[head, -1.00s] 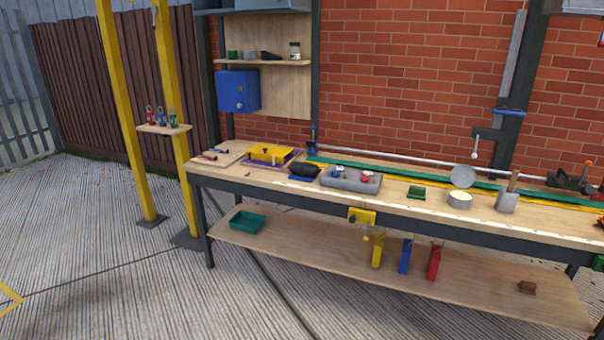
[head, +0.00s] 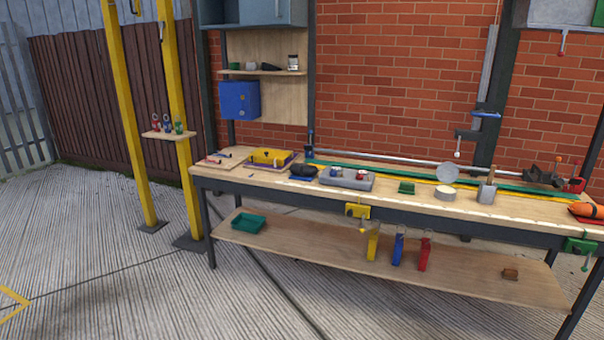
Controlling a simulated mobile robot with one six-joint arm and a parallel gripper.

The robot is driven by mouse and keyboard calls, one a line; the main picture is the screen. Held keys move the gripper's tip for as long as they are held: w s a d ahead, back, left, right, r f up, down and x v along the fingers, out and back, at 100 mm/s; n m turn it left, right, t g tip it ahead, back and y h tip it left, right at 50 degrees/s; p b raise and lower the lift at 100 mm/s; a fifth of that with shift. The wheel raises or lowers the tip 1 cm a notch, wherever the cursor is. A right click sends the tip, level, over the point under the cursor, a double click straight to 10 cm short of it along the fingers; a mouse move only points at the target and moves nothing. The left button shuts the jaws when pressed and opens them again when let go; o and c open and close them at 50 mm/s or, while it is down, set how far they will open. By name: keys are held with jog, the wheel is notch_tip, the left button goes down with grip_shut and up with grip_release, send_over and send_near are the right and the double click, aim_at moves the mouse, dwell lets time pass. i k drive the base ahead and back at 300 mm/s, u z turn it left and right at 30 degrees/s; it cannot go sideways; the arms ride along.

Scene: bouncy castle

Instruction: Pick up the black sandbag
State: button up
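The black sandbag (head: 303,171) looks like a small dark lumpy bag. My gripper is not in view.
A green strip and a metal pipe run along the bench's back. A tin (head: 445,193) and an orange item (head: 586,210) stand further right. The lower shelf (head: 330,258) holds a green tray (head: 248,222). Yellow posts (head: 178,120) stand left; the concrete floor in front is clear.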

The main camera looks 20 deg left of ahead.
aim_at(303, 169)
jog(key=u, duration=0.45)
jog(key=i, duration=0.65)
jog(key=u, duration=0.9)
jog(key=i, duration=0.55)
jog(key=u, duration=0.65)
jog(key=i, duration=2.65)
jog(key=z, duration=0.3)
